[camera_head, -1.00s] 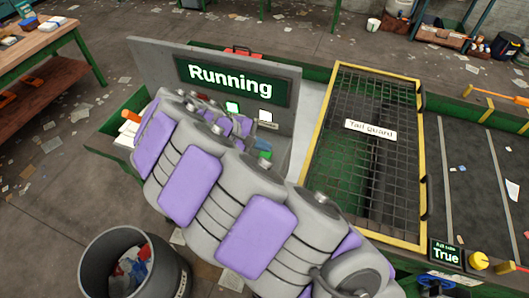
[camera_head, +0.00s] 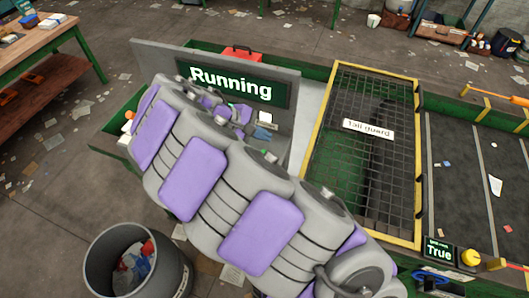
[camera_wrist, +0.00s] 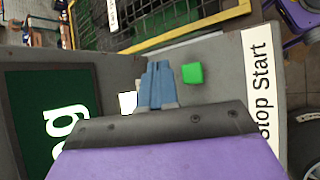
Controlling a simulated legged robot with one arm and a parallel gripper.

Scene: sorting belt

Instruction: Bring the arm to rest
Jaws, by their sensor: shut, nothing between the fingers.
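My arm, grey with purple pads, spans the middle of the head view from the bottom right up to the control panel (camera_head: 305,85). The end of the arm is folded behind its own links and mostly hidden there. In the wrist view my gripper (camera_wrist: 157,85) shows its blue-grey fingers together and empty. They are in front of the grey panel, beside a green button (camera_wrist: 193,73); whether they touch the panel I cannot tell. A "Stop Start" label (camera_wrist: 262,90) is to the right. The sign (camera_head: 232,84) reads "Running", partly covered by my arm.
A yellow-framed mesh guard (camera_head: 420,165) covers part of the belt (camera_head: 460,200) on the right. A grey bin (camera_head: 180,270) with red and blue pieces stands at lower left. A wooden table (camera_head: 45,60) is at upper left. A red case (camera_head: 240,53) sits behind the panel.

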